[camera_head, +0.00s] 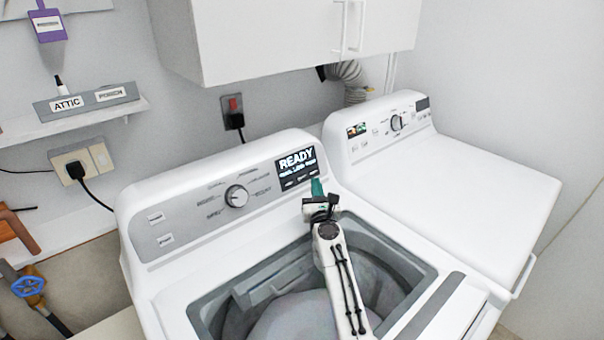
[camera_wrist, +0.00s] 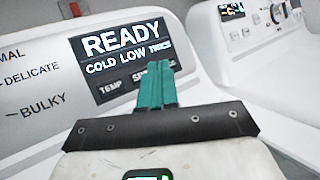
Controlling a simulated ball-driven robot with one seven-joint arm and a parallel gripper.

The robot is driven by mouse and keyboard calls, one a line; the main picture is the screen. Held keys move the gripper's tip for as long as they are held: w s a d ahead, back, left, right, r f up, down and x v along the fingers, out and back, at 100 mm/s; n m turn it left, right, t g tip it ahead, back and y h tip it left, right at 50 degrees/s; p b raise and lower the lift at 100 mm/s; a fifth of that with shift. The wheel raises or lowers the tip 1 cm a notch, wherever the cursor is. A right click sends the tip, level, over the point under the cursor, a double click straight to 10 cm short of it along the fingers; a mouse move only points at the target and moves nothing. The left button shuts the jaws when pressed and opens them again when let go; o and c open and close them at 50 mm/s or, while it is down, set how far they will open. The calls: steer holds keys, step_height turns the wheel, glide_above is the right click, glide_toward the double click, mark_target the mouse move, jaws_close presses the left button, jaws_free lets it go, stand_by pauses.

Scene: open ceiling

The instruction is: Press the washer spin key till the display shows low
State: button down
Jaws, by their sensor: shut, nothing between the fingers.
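The washer (camera_head: 185,205) has a grey sloped panel with a black display (camera_head: 296,158) at its right end. In the wrist view the display (camera_wrist: 122,42) reads READY, with COLD, LOW and TWICE below. Under it are a TEMP key (camera_wrist: 112,89) and the spin key (camera_wrist: 139,79), whose label is partly hidden behind my fingers. My gripper (camera_head: 317,184) has its teal fingers shut and empty, with the tips just in front of the key row. In the wrist view my gripper (camera_wrist: 157,70) overlaps the spin key's right side. I cannot tell whether the tips touch the panel.
The washer tub (camera_head: 290,310) is open below my arm. A round dial (camera_head: 237,196) sits left of the display. A white dryer (camera_head: 450,190) stands to the right. A white cabinet (camera_head: 290,40) hangs above, and a shelf (camera_head: 75,122) is at the left.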

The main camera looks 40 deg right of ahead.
steer(key=shift+s+r+p, duration=0.5)
steer(key=shift+s, duration=0.35)
stand_by(0.4)
